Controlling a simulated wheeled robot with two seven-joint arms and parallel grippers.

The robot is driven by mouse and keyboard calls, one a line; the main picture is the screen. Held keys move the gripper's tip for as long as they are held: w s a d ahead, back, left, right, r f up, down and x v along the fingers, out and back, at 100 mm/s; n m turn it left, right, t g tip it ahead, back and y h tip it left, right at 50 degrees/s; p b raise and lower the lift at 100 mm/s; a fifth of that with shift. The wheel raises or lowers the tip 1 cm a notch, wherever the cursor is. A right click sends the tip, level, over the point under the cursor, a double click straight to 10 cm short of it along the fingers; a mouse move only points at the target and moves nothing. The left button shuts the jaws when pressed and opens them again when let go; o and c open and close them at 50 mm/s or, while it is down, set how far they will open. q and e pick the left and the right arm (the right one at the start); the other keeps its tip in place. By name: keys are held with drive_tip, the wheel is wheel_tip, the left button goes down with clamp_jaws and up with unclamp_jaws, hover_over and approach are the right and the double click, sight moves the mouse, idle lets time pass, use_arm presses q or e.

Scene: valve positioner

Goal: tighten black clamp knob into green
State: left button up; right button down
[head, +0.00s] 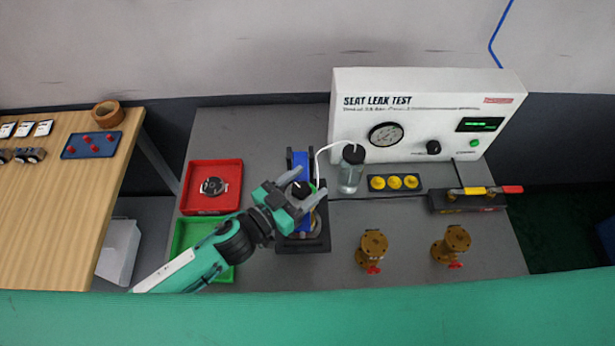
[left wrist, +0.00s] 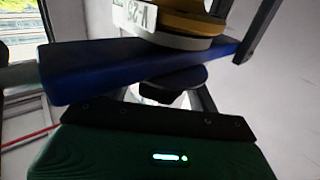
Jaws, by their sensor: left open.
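The clamp stand (head: 302,240) has a dark base and a blue frame (head: 299,160). A black clamp knob (head: 301,190) shows at the top of the stand between my fingers. My left gripper (head: 309,183) is open over the stand, one finger on each side of the knob. In the left wrist view, a blue bar (left wrist: 130,75) crosses close in front of the gripper, with a dark round part (left wrist: 172,82) on its near side. A labelled disc (left wrist: 165,30) with a brass part lies beyond the bar. I cannot tell whether the fingers touch the knob. No green mark on the clamp can be made out.
A red tray (head: 212,208) with a dark round part and a green tray (head: 183,238) lie left of the stand. A bottle (head: 350,178) with a white tube stands close on the right. Two brass valves (head: 373,246) stand farther right. The leak test panel (head: 480,95) is behind.

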use_arm(q)
drive_tip(key=shift+w+d, duration=0.3)
drive_tip(key=shift+d, duration=0.05)
drive_tip(key=c, duration=1)
drive_tip(key=shift+o, duration=0.2)
drive_tip(key=shift+r, duration=0.1)
